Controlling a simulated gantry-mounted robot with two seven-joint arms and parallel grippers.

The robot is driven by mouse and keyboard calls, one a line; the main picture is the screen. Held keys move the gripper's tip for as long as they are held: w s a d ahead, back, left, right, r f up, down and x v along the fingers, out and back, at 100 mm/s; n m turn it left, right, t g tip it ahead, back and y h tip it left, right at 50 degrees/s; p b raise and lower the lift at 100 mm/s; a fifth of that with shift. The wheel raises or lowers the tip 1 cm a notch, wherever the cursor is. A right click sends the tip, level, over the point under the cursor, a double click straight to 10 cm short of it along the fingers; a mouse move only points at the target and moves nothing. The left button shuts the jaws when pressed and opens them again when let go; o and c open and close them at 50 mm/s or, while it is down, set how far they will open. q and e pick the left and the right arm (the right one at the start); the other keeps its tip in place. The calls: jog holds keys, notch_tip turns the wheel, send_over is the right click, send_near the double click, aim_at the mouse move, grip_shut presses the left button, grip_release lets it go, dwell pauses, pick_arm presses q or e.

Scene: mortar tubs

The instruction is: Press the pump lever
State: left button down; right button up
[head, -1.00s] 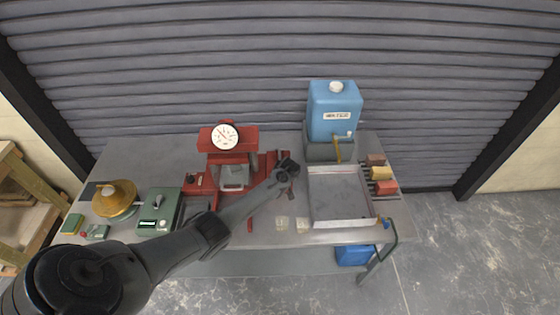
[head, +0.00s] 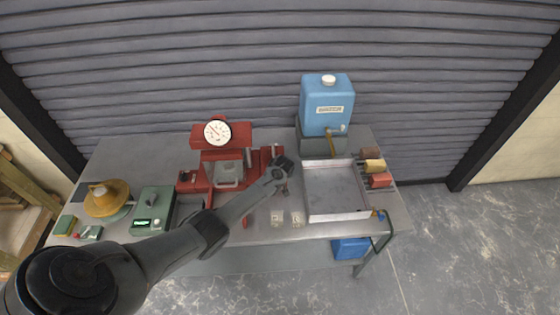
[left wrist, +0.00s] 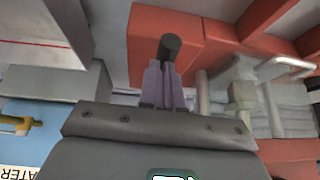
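A red press-like machine (head: 222,165) with a round white gauge (head: 217,132) stands on the table, left of its middle. My left gripper (head: 281,186) is at the right end of its red base. In the left wrist view, the two pale fingers (left wrist: 163,85) are close together with no clear gap. A dark round-ended handle (left wrist: 170,46), which looks like the pump lever's grip, shows right at the fingertips, in front of a red block (left wrist: 150,30). I cannot tell whether the fingers touch it. My arm hides part of the machine's front in the head view. My right gripper is not in view.
A blue water tank (head: 327,105) stands behind a shallow metal tray (head: 335,214) on the right. Coloured blocks (head: 374,166) line the tray's right. A green box (head: 153,210) and a brass-coloured bowl (head: 107,200) are at the left. Two small pale cubes (head: 277,218) lie at the front.

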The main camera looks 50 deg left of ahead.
pick_arm(q)
jog(key=w+p+v, duration=0.1)
jog(key=p+v, duration=0.3)
jog(key=v, duration=0.9)
jog(key=shift+r, duration=0.35)
jog(key=shift+s+d, duration=0.1)
jog(key=shift+d, duration=0.05)
